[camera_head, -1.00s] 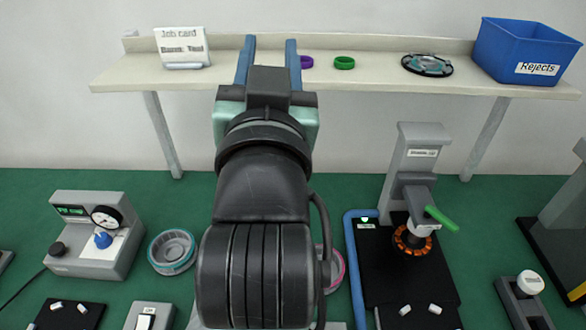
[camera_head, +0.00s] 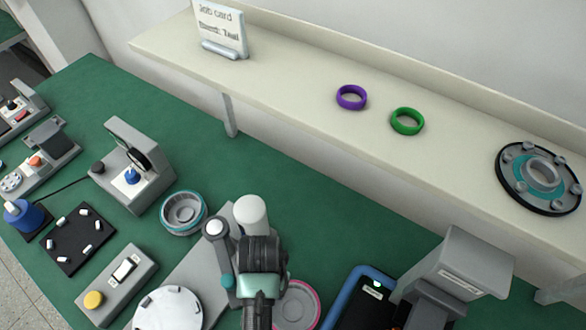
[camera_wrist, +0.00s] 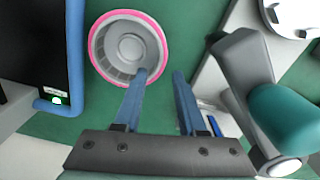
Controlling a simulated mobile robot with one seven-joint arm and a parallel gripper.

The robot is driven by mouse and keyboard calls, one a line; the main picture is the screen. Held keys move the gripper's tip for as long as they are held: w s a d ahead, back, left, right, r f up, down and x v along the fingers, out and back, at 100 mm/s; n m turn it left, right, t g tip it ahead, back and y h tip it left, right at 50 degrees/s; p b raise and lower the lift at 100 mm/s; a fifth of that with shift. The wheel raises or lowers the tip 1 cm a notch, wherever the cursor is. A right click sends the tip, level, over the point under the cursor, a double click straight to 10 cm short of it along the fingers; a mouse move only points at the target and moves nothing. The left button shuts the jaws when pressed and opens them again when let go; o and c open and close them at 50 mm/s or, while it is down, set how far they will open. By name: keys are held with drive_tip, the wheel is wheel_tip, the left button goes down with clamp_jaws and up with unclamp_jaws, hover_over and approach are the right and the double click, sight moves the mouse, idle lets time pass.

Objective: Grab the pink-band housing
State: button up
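The pink-band housing (camera_head: 297,305) is a grey round cup with a pink rim on the green table. In the head view my arm partly covers it, and the picture's bottom edge comes close to it. In the wrist view the housing (camera_wrist: 125,48) is open side to the camera, at upper left of centre. My gripper (camera_wrist: 160,75) is open and empty. Its left blue finger overlaps the housing's lower right edge in the picture; the right finger is over green table beside it. I cannot tell the height gap. The fingers are hidden in the head view.
A teal-band housing (camera_head: 184,213) stands left of my arm. A black station with a blue edge (camera_head: 345,300) is right of the pink-band housing.

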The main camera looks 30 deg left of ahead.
sight(293, 308)
drive_tip(key=shift+w+f+p, duration=0.1)
drive_tip(key=shift+f+p, duration=0.2)
drive_tip(key=shift+f, duration=3.2)
clamp_jaws()
